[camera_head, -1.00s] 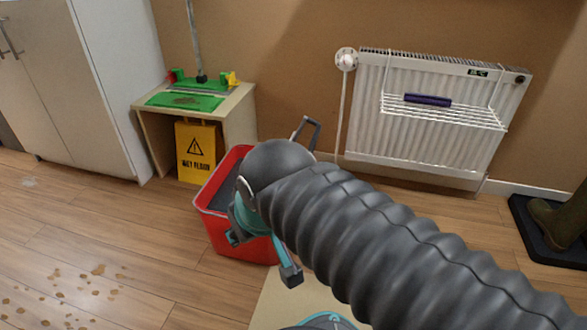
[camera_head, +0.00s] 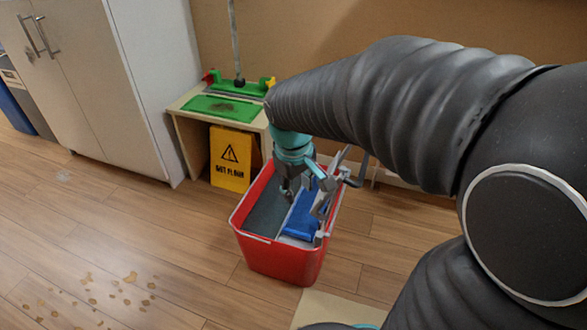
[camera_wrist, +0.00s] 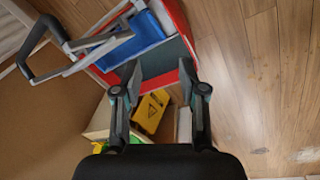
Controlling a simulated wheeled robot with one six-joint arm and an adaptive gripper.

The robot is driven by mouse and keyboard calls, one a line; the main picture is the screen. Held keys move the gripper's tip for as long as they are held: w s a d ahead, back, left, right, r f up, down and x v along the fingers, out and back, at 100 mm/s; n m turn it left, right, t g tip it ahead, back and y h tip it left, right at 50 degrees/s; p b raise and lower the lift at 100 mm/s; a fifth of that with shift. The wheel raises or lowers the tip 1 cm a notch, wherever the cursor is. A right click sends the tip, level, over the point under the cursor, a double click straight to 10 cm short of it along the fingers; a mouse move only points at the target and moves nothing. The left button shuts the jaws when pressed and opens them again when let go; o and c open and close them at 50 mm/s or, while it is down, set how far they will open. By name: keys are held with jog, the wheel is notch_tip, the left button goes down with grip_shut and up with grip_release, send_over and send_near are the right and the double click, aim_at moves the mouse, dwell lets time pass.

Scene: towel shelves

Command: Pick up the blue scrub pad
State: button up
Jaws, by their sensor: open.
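A flat blue piece (camera_head: 301,216) lies in the right part of a red bucket (camera_head: 282,262). I cannot tell whether it is the blue scrub pad. It also shows in the wrist view (camera_wrist: 146,27), near the top, beside the grey inner part of the bucket. My gripper (camera_head: 306,190) hangs over the bucket, and its fingers partly cover the bucket's inside. In the wrist view my gripper (camera_wrist: 160,75) is open, with nothing between its fingertips, which overlap the bucket's near edge in the picture.
A grey handle frame (camera_wrist: 75,48) rises from the bucket. A low wooden shelf (camera_head: 190,140) with a green mat (camera_head: 222,108) and a yellow wet-floor sign (camera_head: 230,158) stands behind. A white cabinet (camera_head: 150,90) is left. Brown spots mark the floor.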

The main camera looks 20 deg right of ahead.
jog(key=w+a+f+n+g+h+p, duration=0.1)
jog(key=w+a+f+n+g+p, duration=0.15)
jog(key=w+f, duration=0.4)
jog(key=n+g+h+p, duration=0.1)
jog(key=n+g+p, duration=0.1)
jog(key=n, duration=0.1)
send_near(291, 231)
jog(key=x, duration=0.4)
jog(key=shift+s+f, duration=0.1)
jog(key=shift+s, duration=0.2)
jog(key=shift+n, duration=0.25)
jog(key=shift+w+b+x, duration=0.15)
jog(key=shift+b+x, duration=0.05)
jog(key=shift+x, duration=1.2)
jog(key=shift+w+b+x, duration=0.15)
jog(key=shift+b+x, duration=0.05)
jog(key=shift+x, duration=1.25)
jog(key=shift+d+h, duration=0.1)
jog(key=shift+h, duration=0.2)
grip_shut()
